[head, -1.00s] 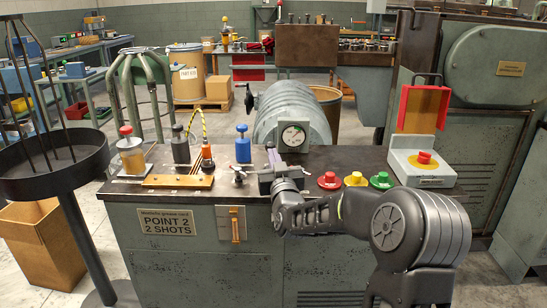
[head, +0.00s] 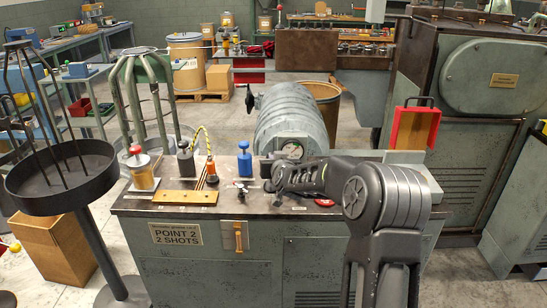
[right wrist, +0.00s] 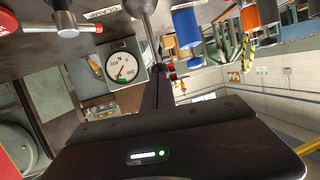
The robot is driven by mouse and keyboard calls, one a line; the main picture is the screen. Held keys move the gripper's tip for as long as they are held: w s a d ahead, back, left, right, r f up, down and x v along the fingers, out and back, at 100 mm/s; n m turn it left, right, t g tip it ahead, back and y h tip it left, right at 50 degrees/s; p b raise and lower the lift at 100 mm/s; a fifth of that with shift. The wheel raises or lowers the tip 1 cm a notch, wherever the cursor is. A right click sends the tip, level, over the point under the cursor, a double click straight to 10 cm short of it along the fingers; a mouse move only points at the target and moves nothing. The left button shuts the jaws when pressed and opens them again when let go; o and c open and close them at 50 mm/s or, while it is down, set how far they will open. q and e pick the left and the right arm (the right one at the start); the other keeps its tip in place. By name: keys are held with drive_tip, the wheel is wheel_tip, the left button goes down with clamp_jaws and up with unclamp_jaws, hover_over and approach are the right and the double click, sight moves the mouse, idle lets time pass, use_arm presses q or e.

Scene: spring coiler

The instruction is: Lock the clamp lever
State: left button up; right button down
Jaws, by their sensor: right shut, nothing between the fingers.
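My right gripper (head: 268,178) is over the bench top, near its front edge, and its fingers look shut and empty. In the right wrist view the dark fingers (right wrist: 157,92) lie together, edge-on. A bright metal rod (right wrist: 149,32) comes down to their tips; I cannot tell whether they touch. A small metal fitting with a crossbar (head: 240,192) stands on the bench left of the gripper. A metal hub with a red-ended bar (right wrist: 65,22) shows at the top left of the wrist view. I cannot tell for certain which part is the clamp lever. My left gripper is out of view.
A red open-framed box (head: 415,128) stands right. My forearm covers the button area.

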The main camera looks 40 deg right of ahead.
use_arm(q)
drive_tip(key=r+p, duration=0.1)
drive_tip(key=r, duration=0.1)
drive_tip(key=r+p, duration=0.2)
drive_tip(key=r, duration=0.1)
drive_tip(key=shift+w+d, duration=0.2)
use_arm(e)
drive_tip(key=shift+w+d+r+g+y, duration=0.15)
drive_tip(key=shift+w+d+g, duration=0.15)
drive_tip(key=shift+w+d, duration=0.25)
drive_tip(key=shift+w+d+r+g+y, duration=0.15)
drive_tip(key=shift+w+d+g, duration=0.2)
drive_tip(key=shift+w, duration=0.3)
drive_tip(key=shift+d+r, duration=0.15)
drive_tip(key=shift+r, duration=0.05)
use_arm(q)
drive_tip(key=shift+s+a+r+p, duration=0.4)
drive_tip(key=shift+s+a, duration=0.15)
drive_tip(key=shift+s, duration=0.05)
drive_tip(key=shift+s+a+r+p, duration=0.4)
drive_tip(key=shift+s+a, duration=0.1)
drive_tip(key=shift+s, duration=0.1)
use_arm(e)
drive_tip(key=v, duration=1.3)
drive_tip(key=shift+s+r, duration=0.25)
drive_tip(key=shift+r, duration=0.1)
